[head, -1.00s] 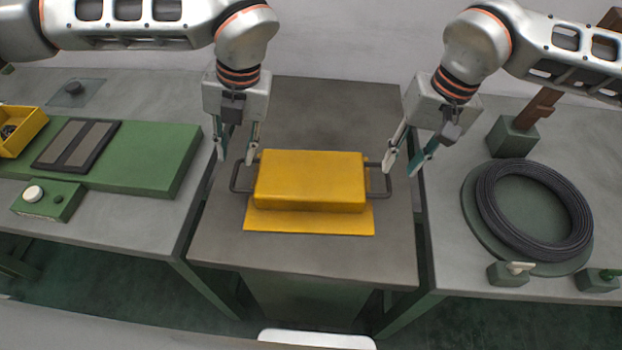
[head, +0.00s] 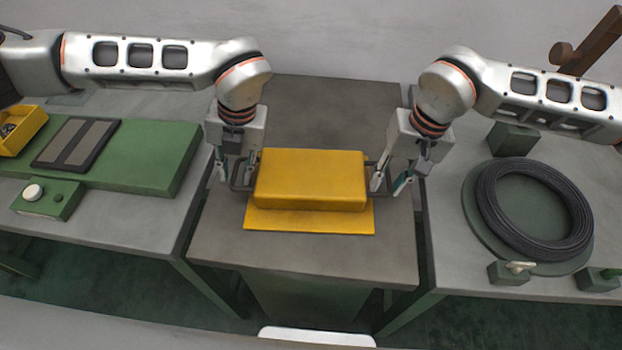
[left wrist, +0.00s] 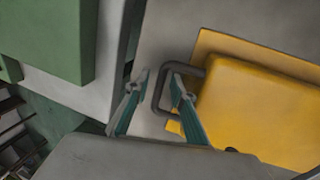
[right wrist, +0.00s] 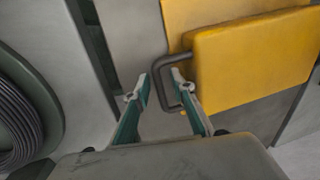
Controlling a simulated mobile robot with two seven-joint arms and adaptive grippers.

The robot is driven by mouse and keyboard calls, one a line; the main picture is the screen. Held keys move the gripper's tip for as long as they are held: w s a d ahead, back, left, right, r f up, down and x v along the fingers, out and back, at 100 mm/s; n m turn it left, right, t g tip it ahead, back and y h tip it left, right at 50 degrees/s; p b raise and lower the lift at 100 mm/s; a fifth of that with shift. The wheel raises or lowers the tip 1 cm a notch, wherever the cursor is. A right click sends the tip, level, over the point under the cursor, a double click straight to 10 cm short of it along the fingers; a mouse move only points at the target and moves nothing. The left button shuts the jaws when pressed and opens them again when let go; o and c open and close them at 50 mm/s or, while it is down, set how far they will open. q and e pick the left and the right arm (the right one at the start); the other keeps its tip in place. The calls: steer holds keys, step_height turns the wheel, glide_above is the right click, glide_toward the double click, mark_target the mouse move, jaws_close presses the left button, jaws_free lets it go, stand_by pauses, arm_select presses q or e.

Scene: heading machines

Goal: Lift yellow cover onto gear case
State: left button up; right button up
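The yellow cover (head: 310,178) is a box with a wider flange along its front, resting on the grey top of the middle stand (head: 300,258). A dark bar handle sticks out from each side. My left gripper (head: 236,178) is open at the left handle (left wrist: 163,92); in the left wrist view its fingers (left wrist: 158,92) stand apart with the handle's bar between them. My right gripper (head: 388,186) is open at the right handle (right wrist: 172,80); in the right wrist view its fingers (right wrist: 158,88) are apart on either side of the bar. I cannot make out a gear case.
A green machine bed (head: 120,160) with a button box (head: 48,200) and a yellow bin (head: 20,132) stands on the left table. A coil of dark wire (head: 533,210) lies on the right table. The stand behind the cover is bare.

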arm_select(q)
jaws_close()
arm_select(e)
jaws_close()
arm_select(q)
steer(key=shift+r, duration=0.15)
arm_select(e)
steer(key=shift+r, duration=0.15)
